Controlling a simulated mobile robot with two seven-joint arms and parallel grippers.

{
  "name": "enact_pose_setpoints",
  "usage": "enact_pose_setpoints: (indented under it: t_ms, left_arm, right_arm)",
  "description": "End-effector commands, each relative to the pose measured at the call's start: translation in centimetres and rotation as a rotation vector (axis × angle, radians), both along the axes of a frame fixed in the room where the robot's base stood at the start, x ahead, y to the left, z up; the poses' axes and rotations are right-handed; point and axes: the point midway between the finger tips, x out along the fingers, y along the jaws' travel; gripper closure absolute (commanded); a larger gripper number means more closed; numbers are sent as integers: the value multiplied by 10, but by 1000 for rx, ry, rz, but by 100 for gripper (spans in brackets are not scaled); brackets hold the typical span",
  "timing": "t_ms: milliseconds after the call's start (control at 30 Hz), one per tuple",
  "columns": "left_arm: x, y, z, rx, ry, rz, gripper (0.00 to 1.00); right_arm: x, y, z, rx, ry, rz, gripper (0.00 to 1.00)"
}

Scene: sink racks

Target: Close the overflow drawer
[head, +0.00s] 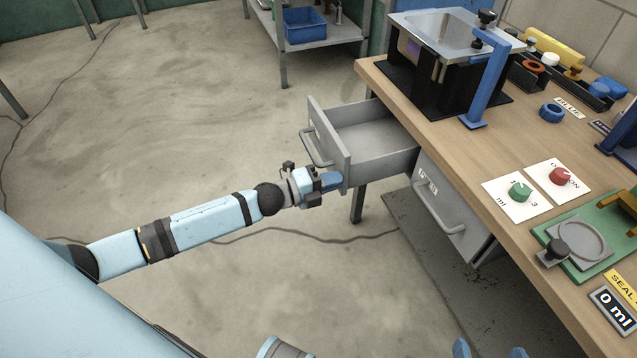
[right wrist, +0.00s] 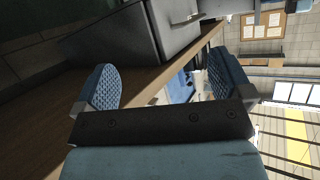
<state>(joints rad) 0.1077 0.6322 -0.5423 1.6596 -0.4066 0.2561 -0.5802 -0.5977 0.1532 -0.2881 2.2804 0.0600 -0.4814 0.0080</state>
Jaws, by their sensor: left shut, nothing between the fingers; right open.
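A grey drawer (head: 377,138) stands pulled out from under the wooden bench in the head view, and its visible inside is empty. Its front panel carries a bar handle (head: 314,147) on the outer face. My left gripper (head: 333,181) is shut and empty. It is at the lower near corner of the drawer's front panel; I cannot tell whether it touches. My right gripper (right wrist: 165,88) is open and empty in the right wrist view. Only its blue fingertips (head: 489,350) show at the bottom edge of the head view.
A second grey drawer (head: 450,205) with a handle sits closed in the bench nearer to me. The bench top (head: 455,148) holds a black-sided metal sink (head: 440,35), blue stand (head: 487,85), knobs and a green fixture (head: 585,250).

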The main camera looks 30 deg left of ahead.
Motion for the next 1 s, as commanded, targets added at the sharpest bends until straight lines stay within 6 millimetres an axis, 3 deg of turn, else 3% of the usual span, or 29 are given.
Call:
enact_pose_setpoints:
  t_ms: [300, 500, 700, 1000]
  left_arm:
    - [73, -63, 2, -2, -4, 0, 100]
    - [112, -96, 0, -3, -2, -1, 100]
    - [137, -117, 0, -1, -2, 0, 100]
    - [148, -126, 1, 0, -1, 1, 100]
  right_arm:
    - [-6, -1, -13, -4, 35, -10, 3]
    - [0, 3, -3, 22, -13, -8, 3]
    - [10, 10, 19, 53, -95, 10, 3]
    - [11, 11, 27, 63, -124, 17, 3]
